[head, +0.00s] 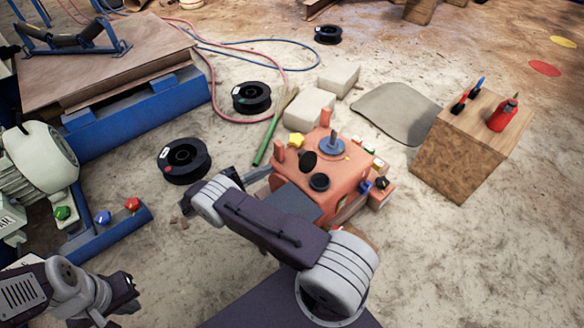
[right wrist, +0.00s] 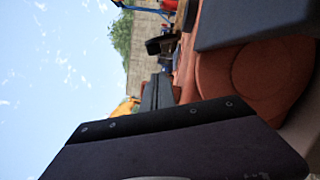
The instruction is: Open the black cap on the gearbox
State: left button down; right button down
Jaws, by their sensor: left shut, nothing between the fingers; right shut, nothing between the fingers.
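The orange-red gearbox (head: 350,186) sits on the ground right of centre in the head view, partly hidden by my right arm. On its top are a black round cap-like piece (head: 319,182) lying flat and a black disc (head: 308,161) that looks tilted. I cannot tell which is the cap or whether it is open. A tilted black piece (right wrist: 162,44) also shows in the right wrist view. My right gripper (head: 262,173) is shut and empty beside the gearbox's left side. My left gripper (head: 130,291) is shut and empty at the lower left, far from the gearbox.
A wooden block (head: 465,155) with red tools stands at the right. Pale stone blocks (head: 308,108) lie behind the gearbox. Black spools (head: 184,160) and a green bar (head: 270,138) lie to its left. Blue-framed machinery (head: 130,115) fills the far left.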

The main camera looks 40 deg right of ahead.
aim_at(305, 161)
jog(key=d, duration=0.3)
jog(key=s+d+b, duration=0.1)
jog(key=d, duration=0.2)
jog(key=d+r+b, duration=0.1)
jog(key=d, duration=0.3)
jog(key=shift+s+r, duration=0.1)
jog(key=shift+s, duration=0.15)
